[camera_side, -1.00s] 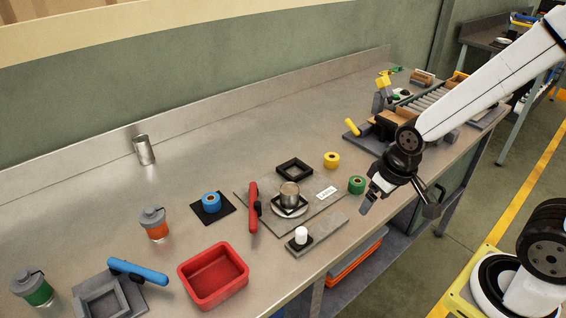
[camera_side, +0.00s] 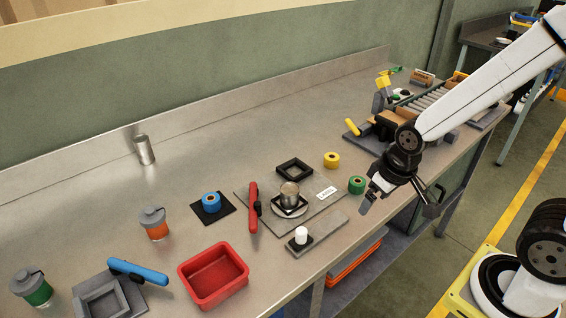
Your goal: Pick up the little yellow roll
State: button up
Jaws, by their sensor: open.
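The little yellow roll (camera_side: 332,160) lies flat on the metal bench, right of the middle, with its hole facing up. My gripper (camera_side: 398,207) is open and empty near the bench's front edge. It is to the right of the yellow roll and nearer the camera, clearly apart from it. The green roll (camera_side: 357,185) stands between my gripper and the yellow roll. Nothing hides the yellow roll.
A black square frame (camera_side: 294,170) lies left of the yellow roll. A metal cup (camera_side: 289,194) stands on a grey plate. A blue roll (camera_side: 211,201), a red tray (camera_side: 213,275) and a red-handled tool (camera_side: 253,206) are farther left. A conveyor (camera_side: 425,104) stands at the back right.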

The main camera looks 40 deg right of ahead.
jog(key=m+g, duration=0.2)
jog(key=m, duration=1.4)
send_over(332, 156)
jog(key=s+a, duration=0.1)
notch_tip(332, 156, down, 2)
jog(key=shift+f, duration=0.2)
jog(key=shift+w+d+f+m+g, duration=0.15)
jog(key=shift+w+d+m+g, duration=0.15)
jog(key=shift+d+m, duration=0.15)
jog(key=shift+w+f, duration=0.15)
jog(key=shift+f, duration=3.75)
jog(key=c, duration=1.3)
